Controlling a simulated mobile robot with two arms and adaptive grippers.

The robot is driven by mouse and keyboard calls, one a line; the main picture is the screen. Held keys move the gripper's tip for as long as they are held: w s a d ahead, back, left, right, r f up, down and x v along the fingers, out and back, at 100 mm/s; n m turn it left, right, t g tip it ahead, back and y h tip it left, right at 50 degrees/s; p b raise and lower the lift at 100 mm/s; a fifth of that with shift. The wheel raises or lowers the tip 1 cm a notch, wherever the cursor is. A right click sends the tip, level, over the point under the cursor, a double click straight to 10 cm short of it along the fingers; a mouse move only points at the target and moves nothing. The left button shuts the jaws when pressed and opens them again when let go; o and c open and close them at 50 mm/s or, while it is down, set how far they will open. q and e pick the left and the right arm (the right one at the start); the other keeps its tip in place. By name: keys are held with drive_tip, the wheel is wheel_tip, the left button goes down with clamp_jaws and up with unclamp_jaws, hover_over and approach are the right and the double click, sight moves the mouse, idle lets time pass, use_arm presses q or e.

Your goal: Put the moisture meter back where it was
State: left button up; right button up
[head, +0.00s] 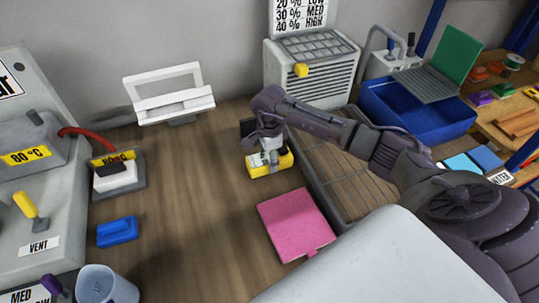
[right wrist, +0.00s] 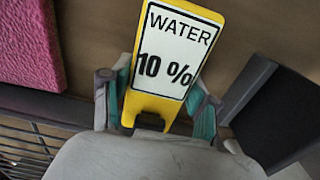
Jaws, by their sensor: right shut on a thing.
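The moisture meter (head: 258,169) is a yellow block lying near the middle of the wooden bench. In the right wrist view its white face (right wrist: 178,52) reads "WATER 10 %". My right gripper (head: 268,154) comes from above and is shut on the meter, with one finger on each side. A dark block (head: 247,128) stands just behind the meter in the head view; a dark, slab-like shape (right wrist: 275,112) shows to the right in the right wrist view. I cannot tell whether the meter touches the bench. My left gripper is not in view.
A pink rug piece (head: 292,222) lies in front of the meter, beside a slatted rack (head: 345,175). A white stand (head: 172,108), a blue block (head: 117,232), a cup (head: 105,285) and a blue bin (head: 425,118) surround the area. Bare bench lies left of the meter.

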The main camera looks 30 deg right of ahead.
drive_tip(key=shift+f, duration=0.15)
drive_tip(key=o, duration=1.4)
drive_tip(key=shift+o, duration=0.2)
drive_tip(key=shift+r, duration=0.35)
drive_tip(key=shift+w+r, duration=0.1)
drive_tip(key=shift+r, duration=0.25)
wheel_tip(320, 180, up, 11)
drive_tip(key=b, duration=0.3)
drive_tip(key=shift+r, duration=0.1)
